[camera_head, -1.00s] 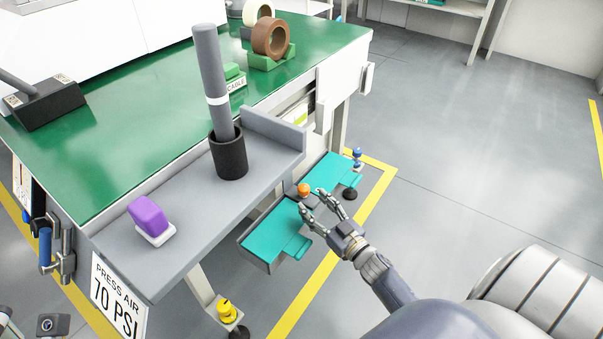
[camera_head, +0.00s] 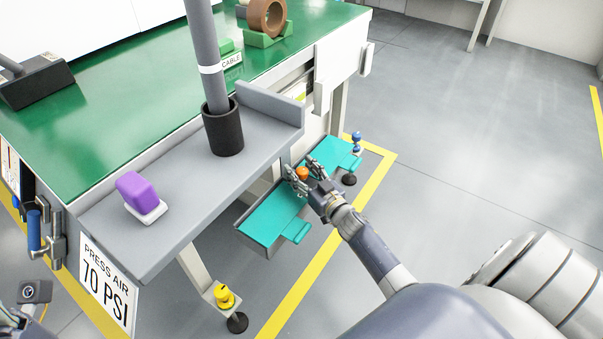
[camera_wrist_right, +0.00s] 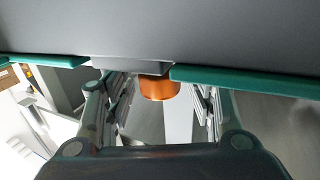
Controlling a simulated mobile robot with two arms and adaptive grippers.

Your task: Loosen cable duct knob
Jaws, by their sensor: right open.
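The orange knob (camera_head: 302,174) sits at the middle of the teal cable duct (camera_head: 270,217), low beside the bench. My right gripper (camera_head: 303,169) is open, with its fingers around the knob on either side. In the right wrist view the knob (camera_wrist_right: 158,88) lies between the two spread fingers (camera_wrist_right: 160,105), with a visible gap to each, under a grey block between teal edges. I cannot tell whether the gripper touches the knob from the head view.
A grey shelf (camera_head: 180,207) with a black cup holding a grey rod (camera_head: 222,130) and a purple block (camera_head: 138,190) overhangs left of the duct. A blue knob (camera_head: 357,140) stands at the duct's far end. The floor to the right (camera_head: 470,150) is free.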

